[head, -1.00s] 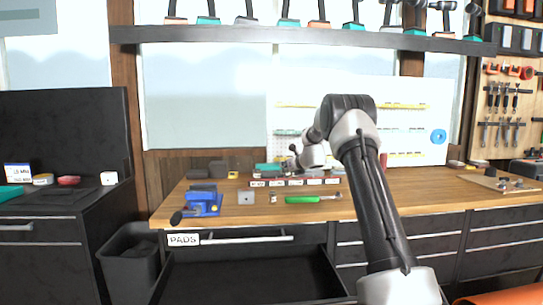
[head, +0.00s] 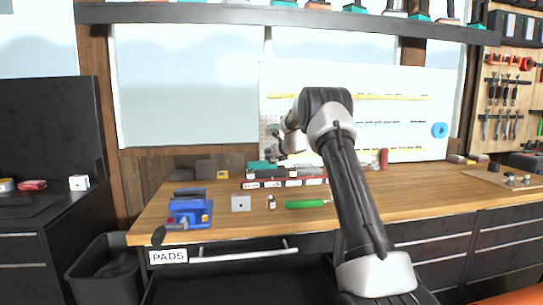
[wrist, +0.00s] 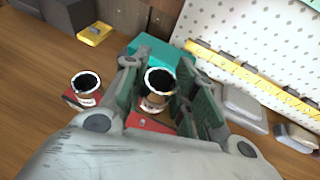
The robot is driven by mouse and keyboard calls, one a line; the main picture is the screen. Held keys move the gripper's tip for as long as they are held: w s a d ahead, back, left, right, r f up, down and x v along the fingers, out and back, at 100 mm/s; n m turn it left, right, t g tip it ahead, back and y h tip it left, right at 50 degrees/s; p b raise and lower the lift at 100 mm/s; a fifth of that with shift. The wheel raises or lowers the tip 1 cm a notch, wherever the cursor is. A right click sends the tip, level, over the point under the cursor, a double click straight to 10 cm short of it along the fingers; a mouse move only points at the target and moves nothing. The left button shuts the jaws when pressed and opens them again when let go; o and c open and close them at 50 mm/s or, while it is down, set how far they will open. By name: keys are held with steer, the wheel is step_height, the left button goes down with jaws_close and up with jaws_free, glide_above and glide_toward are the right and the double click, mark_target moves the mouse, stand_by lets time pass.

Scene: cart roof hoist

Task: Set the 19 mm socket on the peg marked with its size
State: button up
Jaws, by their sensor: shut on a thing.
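My gripper (wrist: 158,98) has green-padded fingers closed around a dark-topped socket (wrist: 157,88) with a bright rim. The socket stands roughly upright between the fingers, above or at a red strip; I cannot tell whether it touches it. Its size mark is not readable. Another socket (wrist: 86,83) stands on the red strip to the left. In the head view my gripper (head: 273,145) is above the back of the bench, over a red rail (head: 285,183) with white labels too small to read. The pegs are hidden or too small to make out.
A teal block (wrist: 150,54) lies just behind my gripper, before a white pegboard (wrist: 262,45). On the bench (head: 400,195) are a blue vise (head: 189,208), a grey block (head: 241,203), a small object (head: 271,202) and a green-handled tool (head: 304,204). A drawer marked PADS (head: 168,256) is open.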

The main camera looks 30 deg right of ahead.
mark_target(274, 163)
steer(key=shift+f, duration=2.35)
steer(key=shift+f, duration=1.4)
steer(key=o, duration=1.1)
steer(key=shift+s, duration=0.15)
steer(key=v, duration=1.1)
steer(key=shift+s+a+r, duration=0.1)
steer(key=shift+s+r, duration=0.1)
steer(key=shift+s, duration=0.15)
